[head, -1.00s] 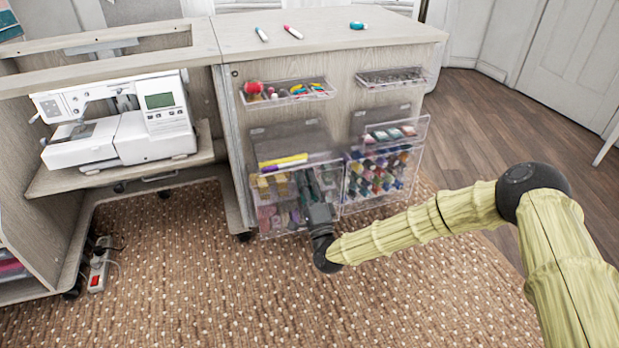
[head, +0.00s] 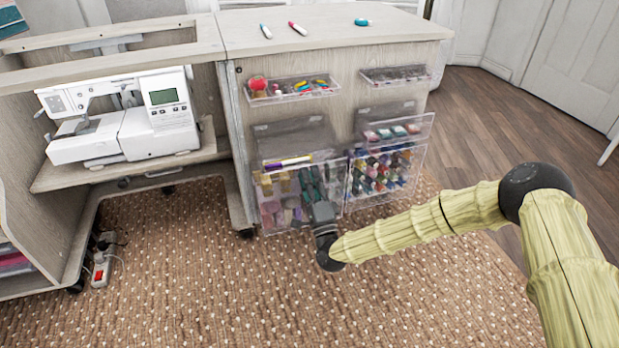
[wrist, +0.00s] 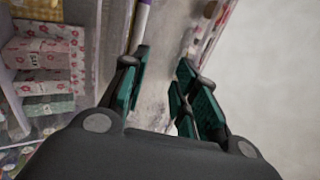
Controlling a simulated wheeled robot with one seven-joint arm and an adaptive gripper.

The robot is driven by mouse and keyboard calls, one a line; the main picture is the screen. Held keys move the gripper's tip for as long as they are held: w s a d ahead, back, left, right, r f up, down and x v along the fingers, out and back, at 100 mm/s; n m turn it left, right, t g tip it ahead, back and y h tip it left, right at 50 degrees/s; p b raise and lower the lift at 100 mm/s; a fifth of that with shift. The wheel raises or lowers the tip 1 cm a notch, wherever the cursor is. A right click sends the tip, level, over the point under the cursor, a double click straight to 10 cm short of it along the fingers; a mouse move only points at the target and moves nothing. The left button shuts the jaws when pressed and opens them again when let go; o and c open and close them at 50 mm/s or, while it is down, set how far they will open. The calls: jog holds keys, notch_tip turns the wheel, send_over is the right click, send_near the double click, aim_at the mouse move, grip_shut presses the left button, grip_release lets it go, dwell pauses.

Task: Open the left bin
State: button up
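The left bin (head: 268,222) is a clear bin on the cabinet's side panel, holding rolls and bundles of patterned fabric. Its front is tilted outward from the panel, and a purple-and-white marker (head: 288,161) lies along its top. My gripper (head: 321,209) is at the bin's front, near its lower right corner. In the wrist view my gripper's green-padded fingers (wrist: 163,85) are apart, with part of the clear bin seemingly between them. Fabric rolls (wrist: 42,55) show on the left there. Whether the pads touch the bin is unclear.
A similar clear bin with thread spools (head: 385,176) stands close on the right. Two small clear trays, one with colourful items (head: 290,88), are above. A sewing machine (head: 125,125) sits left. Carpet (head: 200,290) in front is free. A power strip (head: 100,268) lies on the left.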

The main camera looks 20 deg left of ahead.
jog(key=v, duration=1.2)
dwell(0.5)
